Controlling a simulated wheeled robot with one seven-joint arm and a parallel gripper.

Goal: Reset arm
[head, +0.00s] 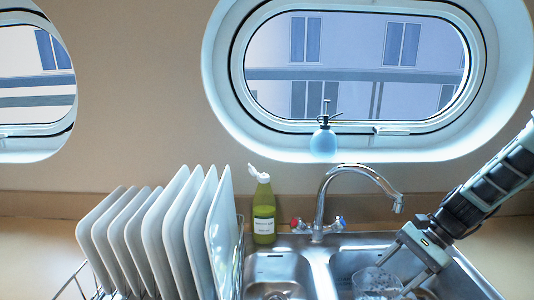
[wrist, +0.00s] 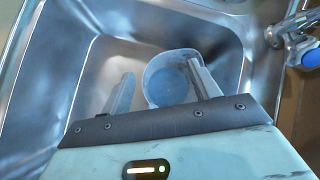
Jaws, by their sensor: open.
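My gripper (head: 393,278) reaches down from the right over the right sink basin in the head view. Its two fingers are apart. In the wrist view, my gripper (wrist: 160,74) is open above a clear, bluish round cup (wrist: 168,84) in the basin. The cup shows between the fingers, nearer the right one, which overlaps its edge. Whether that finger touches it I cannot tell. The cup also shows in the head view (head: 374,284), below the fingertips.
A chrome faucet (head: 322,205) with red and blue knobs stands behind the basins, left of my arm. A green bottle (head: 264,212) and a rack of white plates (head: 222,235) are further left. A blue spray bottle (head: 322,144) stands at the porthole.

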